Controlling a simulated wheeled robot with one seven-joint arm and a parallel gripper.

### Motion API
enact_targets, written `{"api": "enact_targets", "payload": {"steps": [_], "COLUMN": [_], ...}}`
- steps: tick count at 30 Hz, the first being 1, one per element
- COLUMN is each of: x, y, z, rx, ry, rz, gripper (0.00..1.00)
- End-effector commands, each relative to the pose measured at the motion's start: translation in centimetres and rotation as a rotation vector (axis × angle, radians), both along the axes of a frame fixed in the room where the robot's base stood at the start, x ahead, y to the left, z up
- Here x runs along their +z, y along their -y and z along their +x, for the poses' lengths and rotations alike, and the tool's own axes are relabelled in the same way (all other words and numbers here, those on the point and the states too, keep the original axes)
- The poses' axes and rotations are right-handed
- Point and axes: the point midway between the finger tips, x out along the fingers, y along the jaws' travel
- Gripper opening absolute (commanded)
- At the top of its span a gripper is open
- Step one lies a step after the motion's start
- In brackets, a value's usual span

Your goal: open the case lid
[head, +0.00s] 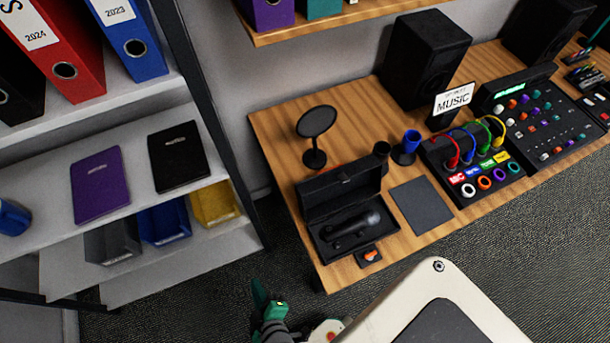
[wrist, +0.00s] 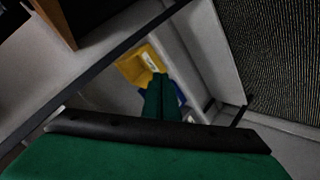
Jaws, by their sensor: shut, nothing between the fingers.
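The black case (head: 318,236) sits on the wooden desk near its front left corner. Its lid (head: 342,190) stands raised at the back, so the case is open. A dark microphone (head: 352,230) lies inside. My gripper (head: 262,292), with green fingers, is low in the head view, off the desk's front edge, to the left of and well apart from the case. In the wrist view my gripper (wrist: 161,97) is shut and empty, its fingers together. The case is not in the wrist view.
On the desk (head: 278,145), a round black disc on a stand (head: 316,122) is behind the case, and a dark mat (head: 421,204) lies to its right. A small black block with an orange top (head: 368,256) is in front. Shelving with yellow (head: 214,204) and blue bins stands left.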

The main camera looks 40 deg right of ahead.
Motion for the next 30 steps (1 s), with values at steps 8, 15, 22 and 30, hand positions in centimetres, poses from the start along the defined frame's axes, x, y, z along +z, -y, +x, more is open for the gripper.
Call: {"api": "enact_targets", "payload": {"steps": [8,15,22,30], "x": [-4.3,-2.3,4.2,10.9], "y": [5.1,11.1,17.0,20.3], "z": [7.7,13.6,17.5,17.5], "rx": [0.022,-0.034,-0.187,-0.409], "ry": [-0.256,-0.505,-0.766,-0.961], "rz": [-0.448,-0.818,-1.095,-1.149], "gripper": [0.00,0.00,0.00,0.00]}}
